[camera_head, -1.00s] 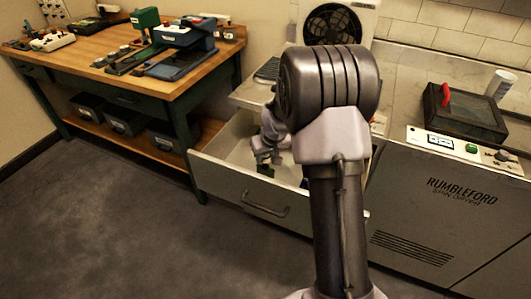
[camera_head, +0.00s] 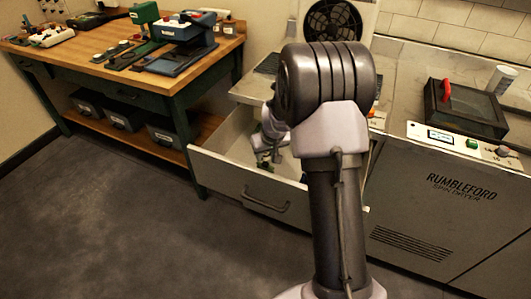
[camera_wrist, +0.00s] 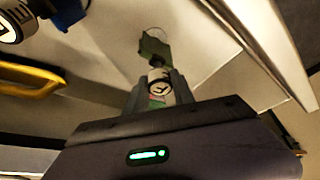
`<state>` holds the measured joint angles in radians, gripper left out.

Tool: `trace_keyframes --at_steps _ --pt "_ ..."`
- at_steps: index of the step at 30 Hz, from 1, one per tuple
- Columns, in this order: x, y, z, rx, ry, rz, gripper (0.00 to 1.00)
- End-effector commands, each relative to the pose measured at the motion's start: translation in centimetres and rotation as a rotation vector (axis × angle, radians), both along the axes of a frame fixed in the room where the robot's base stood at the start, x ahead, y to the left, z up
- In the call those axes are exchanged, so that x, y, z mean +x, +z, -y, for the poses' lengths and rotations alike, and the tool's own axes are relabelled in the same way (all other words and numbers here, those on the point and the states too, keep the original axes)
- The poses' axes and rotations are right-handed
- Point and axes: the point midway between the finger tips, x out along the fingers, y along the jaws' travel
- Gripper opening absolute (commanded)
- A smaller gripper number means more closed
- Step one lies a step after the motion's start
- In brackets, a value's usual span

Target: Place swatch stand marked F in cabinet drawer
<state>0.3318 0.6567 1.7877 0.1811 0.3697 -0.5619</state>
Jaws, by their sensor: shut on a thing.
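In the wrist view my gripper (camera_wrist: 160,92) is shut on a small swatch stand (camera_wrist: 158,76), which has a round white label with a dark letter that I cannot read for certain. A green piece (camera_wrist: 153,48) extends beyond the label over a pale surface. In the head view the cabinet drawer (camera_head: 240,188) is pulled open, and my gripper (camera_head: 264,152) is within its outline. The held stand is small and mostly hidden there. Another stand with a white lettered label (camera_wrist: 12,20) and a blue part (camera_wrist: 68,12) shows at the wrist view's upper left.
A yellow bar-like thing (camera_wrist: 30,85) lies at the wrist view's left. A wooden workbench (camera_head: 100,55) with devices stands left of the drawer. The spin dryer (camera_head: 440,205) stands to the right. My arm hides the drawer's right part. The floor in front is clear.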

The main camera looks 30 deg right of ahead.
Motion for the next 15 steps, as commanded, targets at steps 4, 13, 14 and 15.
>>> trace_keyframes --at_steps 4,13,14,15 --pt "0.01 -0.20 0.00 0.000 0.000 0.000 0.00" --pt "0.01 -0.22 0.00 0.000 0.000 0.000 0.42" --pt "0.01 -0.22 0.00 0.000 0.000 0.000 0.47" --pt "0.01 -0.22 0.00 0.000 0.000 0.000 0.55"
